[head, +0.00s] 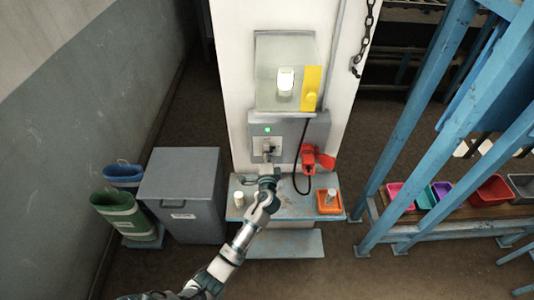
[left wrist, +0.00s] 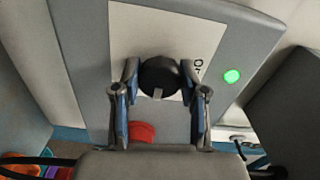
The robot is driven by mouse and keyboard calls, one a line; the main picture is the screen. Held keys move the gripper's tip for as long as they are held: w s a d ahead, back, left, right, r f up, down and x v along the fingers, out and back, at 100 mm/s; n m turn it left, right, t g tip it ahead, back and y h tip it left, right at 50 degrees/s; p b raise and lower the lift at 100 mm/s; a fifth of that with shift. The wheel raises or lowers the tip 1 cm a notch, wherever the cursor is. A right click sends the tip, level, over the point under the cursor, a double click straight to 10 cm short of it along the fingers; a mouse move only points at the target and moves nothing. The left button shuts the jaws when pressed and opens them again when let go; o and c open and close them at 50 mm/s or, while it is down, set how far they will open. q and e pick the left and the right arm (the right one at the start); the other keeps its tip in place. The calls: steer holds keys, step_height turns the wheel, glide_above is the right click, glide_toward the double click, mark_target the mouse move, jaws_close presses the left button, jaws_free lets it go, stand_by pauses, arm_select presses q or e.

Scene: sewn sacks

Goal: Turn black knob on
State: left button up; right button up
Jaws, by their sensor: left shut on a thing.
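The black knob (left wrist: 159,76) sits on a light plate (left wrist: 180,28) of a grey panel, with a pale mark on its rim. My left gripper (left wrist: 160,88) has one finger on each side of the knob and is shut on it. In the head view my left gripper (head: 268,156) reaches up to the grey panel (head: 236,144) and hides most of the knob. A green light (left wrist: 232,76) glows on the panel; it also shows in the head view (head: 267,130). Part of a printed word shows beside the knob. My right gripper is not in view.
A red device (head: 309,158) with a black cable hangs right of the knob. A shelf (head: 290,211) below holds an orange tray (head: 329,203) and a white cup (head: 238,198). A grey bin (head: 181,190) stands left; blue posts (head: 440,130) stand right.

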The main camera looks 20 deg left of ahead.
arm_select(q)
steer(key=o, duration=1.1)
steer(key=shift+f, duration=0.1)
steer(key=shift+o, duration=0.2)
steer(key=shift+w+d, duration=0.1)
steer(key=v, duration=1.2)
steer(key=shift+w, duration=0.1)
